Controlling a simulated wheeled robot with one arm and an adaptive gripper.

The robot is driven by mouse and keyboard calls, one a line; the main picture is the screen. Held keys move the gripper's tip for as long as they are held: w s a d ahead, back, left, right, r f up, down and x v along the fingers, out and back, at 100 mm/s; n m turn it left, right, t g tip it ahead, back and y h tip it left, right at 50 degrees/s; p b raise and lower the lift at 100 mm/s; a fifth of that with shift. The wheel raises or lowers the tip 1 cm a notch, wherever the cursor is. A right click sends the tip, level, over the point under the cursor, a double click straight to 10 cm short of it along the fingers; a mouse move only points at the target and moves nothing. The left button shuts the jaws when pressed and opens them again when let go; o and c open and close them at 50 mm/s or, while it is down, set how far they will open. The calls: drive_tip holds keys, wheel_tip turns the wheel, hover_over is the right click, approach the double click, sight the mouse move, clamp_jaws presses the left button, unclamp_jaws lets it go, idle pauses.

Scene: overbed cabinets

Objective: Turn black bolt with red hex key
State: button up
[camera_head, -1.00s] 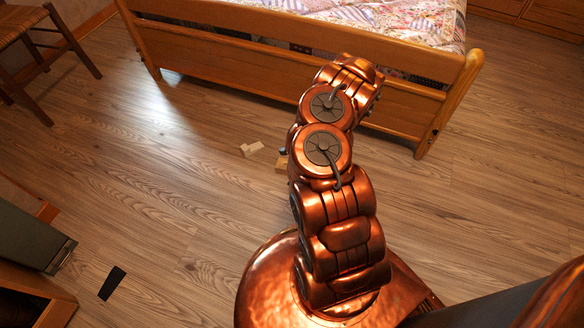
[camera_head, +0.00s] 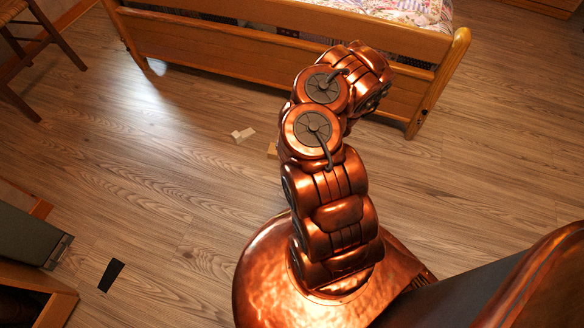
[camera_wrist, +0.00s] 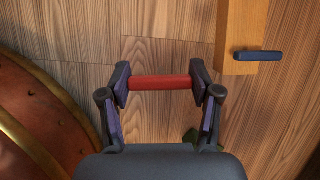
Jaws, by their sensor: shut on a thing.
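In the wrist view my gripper (camera_wrist: 160,80) is shut on a red bar (camera_wrist: 160,84), which looks like part of the red hex key. The bar lies crosswise between the two fingertips; any bent end of it is hidden. A wooden block (camera_wrist: 238,38) is to the upper right, apart from the gripper. A dark blue-black bar (camera_wrist: 258,56) lies across or sticks out from its lower end; I cannot tell whether this is the black bolt. In the head view my gripper is hidden behind my arm, and a small part of a wooden block (camera_head: 272,151) shows beside the arm.
A bed (camera_head: 270,50) with a wooden footboard stands at the back. A pale block (camera_head: 243,134) and a flat black piece (camera_head: 112,275) lie on the wood floor (camera_head: 170,190). A chair (camera_head: 20,50) is at upper left, an open wooden cabinet (camera_head: 40,295) at lower left.

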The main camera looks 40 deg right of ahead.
drive_tip(key=c, duration=0.7)
